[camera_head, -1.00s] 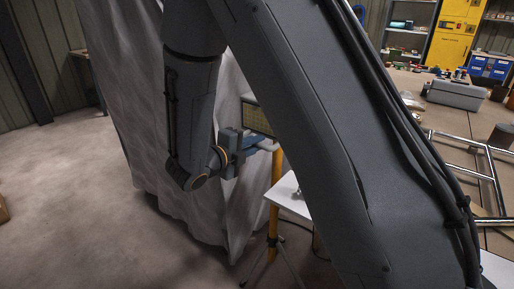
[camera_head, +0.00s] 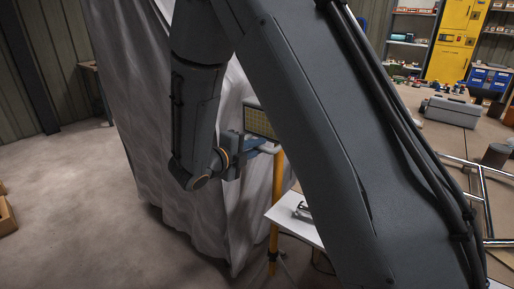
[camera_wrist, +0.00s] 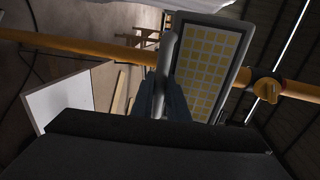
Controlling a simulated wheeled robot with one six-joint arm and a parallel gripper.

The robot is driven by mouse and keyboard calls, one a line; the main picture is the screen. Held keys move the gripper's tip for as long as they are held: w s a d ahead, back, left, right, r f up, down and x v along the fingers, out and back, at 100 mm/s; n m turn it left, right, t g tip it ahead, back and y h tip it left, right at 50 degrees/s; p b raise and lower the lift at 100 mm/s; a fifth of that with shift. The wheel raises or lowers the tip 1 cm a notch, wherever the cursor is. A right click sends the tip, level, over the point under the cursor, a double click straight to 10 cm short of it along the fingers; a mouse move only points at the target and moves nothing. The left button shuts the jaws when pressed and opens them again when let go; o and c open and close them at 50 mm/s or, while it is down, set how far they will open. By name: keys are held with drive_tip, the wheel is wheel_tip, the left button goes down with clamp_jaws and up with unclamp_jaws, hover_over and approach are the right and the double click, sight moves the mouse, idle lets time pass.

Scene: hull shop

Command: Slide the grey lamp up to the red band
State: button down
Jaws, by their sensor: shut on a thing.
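The grey lamp (camera_head: 262,120) has a panel of yellow squares and sits near the top of the visible part of a yellow pole (camera_head: 275,190). In the wrist view its panel (camera_wrist: 207,68) and grey handle bar (camera_wrist: 168,62) are close in front. My gripper (camera_head: 243,143) is shut on the lamp's handle; its dark fingers (camera_wrist: 160,98) lie either side of the bar. The pole crosses the wrist view sideways behind the lamp, with an orange knob (camera_wrist: 266,89) beside the panel.
A grey draped sheet (camera_head: 150,120) hangs close behind my gripper. A white tabletop (camera_head: 285,213) with a metal item on it stands beside the pole. A workbench with a grey toolbox (camera_head: 452,110) and a tubular metal frame (camera_head: 470,185) lies at right. Floor at left is mostly open.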

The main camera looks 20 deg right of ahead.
drive_tip(key=c, duration=1.7)
unclamp_jaws()
drive_tip(key=shift+a, duration=0.1)
drive_tip(key=b+v, duration=0.1)
drive_tip(key=v, duration=0.6)
drive_tip(key=shift+s+a+r, duration=0.1)
drive_tip(key=shift+s+a, duration=0.2)
